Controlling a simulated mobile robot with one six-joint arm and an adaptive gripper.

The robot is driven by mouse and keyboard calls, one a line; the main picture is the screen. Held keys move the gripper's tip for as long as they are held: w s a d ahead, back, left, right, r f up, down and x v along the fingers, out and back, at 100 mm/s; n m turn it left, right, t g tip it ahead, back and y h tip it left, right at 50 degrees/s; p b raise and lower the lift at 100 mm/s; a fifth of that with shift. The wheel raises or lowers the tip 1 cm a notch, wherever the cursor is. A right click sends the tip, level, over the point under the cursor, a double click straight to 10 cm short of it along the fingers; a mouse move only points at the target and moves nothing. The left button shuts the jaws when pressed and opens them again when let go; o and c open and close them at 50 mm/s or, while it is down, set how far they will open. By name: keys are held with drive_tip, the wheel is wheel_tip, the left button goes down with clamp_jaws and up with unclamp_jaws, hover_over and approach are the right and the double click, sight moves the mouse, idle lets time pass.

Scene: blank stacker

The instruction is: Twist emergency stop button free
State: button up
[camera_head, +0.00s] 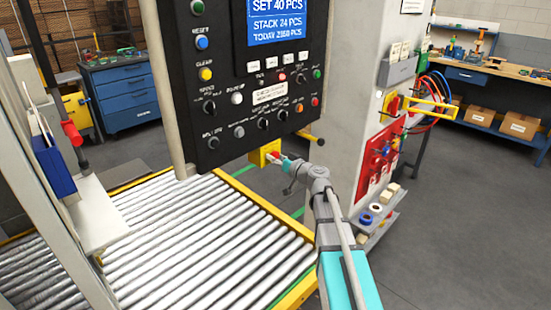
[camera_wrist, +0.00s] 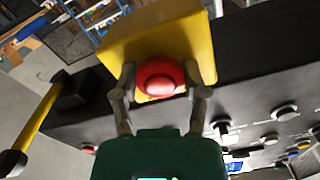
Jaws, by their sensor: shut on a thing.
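The emergency stop button (camera_wrist: 160,78) is a red mushroom head on a yellow box (camera_wrist: 150,38) in the wrist view. In the head view the yellow box (camera_head: 257,154) hangs below the black control panel, with the red button (camera_head: 274,156) on its right side. My gripper (camera_wrist: 160,84) has one finger on each side of the red head and is shut on it. In the head view my gripper (camera_head: 283,161) reaches the box from the right. The button's base is hidden behind its head.
The black control panel (camera_head: 222,125) with several buttons and knobs is just above my gripper. A roller conveyor (camera_head: 190,240) lies below. A cabinet with red panel (camera_head: 383,165) and hoses stands to the right.

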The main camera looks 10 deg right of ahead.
drive_tip(key=shift+m, duration=2.1)
drive_tip(key=o, duration=1.2)
drive_tip(key=shift+c, duration=0.2)
drive_tip(key=v, duration=1.2)
drive_tip(key=shift+a, duration=0.1)
